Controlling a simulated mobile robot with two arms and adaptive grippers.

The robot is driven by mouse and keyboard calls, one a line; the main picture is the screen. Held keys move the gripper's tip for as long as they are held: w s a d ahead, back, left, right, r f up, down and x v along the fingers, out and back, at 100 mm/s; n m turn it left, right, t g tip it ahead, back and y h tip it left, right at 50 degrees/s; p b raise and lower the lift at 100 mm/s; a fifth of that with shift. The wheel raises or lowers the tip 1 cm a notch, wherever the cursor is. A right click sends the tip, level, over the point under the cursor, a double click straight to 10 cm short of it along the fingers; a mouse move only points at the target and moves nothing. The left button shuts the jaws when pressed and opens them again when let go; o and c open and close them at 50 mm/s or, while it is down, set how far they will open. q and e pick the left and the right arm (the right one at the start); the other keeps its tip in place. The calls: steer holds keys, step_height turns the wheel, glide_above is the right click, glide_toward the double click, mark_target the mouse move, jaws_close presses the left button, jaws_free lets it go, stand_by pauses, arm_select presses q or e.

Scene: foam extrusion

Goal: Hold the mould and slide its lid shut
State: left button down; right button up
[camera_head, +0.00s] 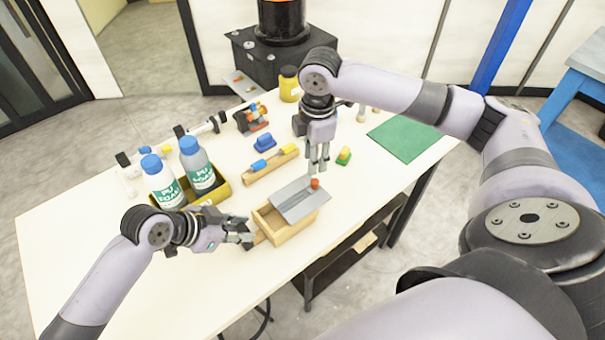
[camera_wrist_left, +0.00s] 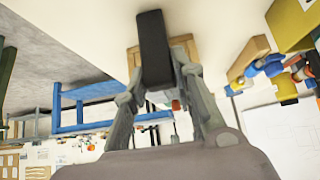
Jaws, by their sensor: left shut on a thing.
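The mould (camera_head: 290,232) is an open-topped wooden box near the table's front edge. Its grey lid (camera_head: 300,203) lies over the far right part, leaving the near left part uncovered. A red knob (camera_head: 315,183) stands on the lid. My left gripper (camera_head: 245,232) is shut on the mould's left end. Part of the mould's wood also shows in the left wrist view (camera_wrist_left: 188,43), behind a dark bar. My right gripper (camera_head: 318,167) points down just above the knob; its fingers are close together, and I cannot tell whether they touch the knob.
Two blue-capped bottles (camera_head: 201,170) stand in a yellow tray (camera_head: 220,190) at the left. A wooden holder with coloured pieces (camera_head: 270,165), a blue block (camera_head: 265,143), a yellow-green block (camera_head: 344,156) and a green mat (camera_head: 404,137) lie behind. The front left tabletop is clear.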

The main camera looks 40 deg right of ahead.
mark_target(315, 181)
steer(key=shift+s+d+f, duration=0.1)
steer(key=shift+s+f, duration=0.2)
steer(key=shift+s, duration=0.2)
steer(key=shift+f, duration=3.3)
steer(key=shift+c, duration=0.2)
jaws_close()
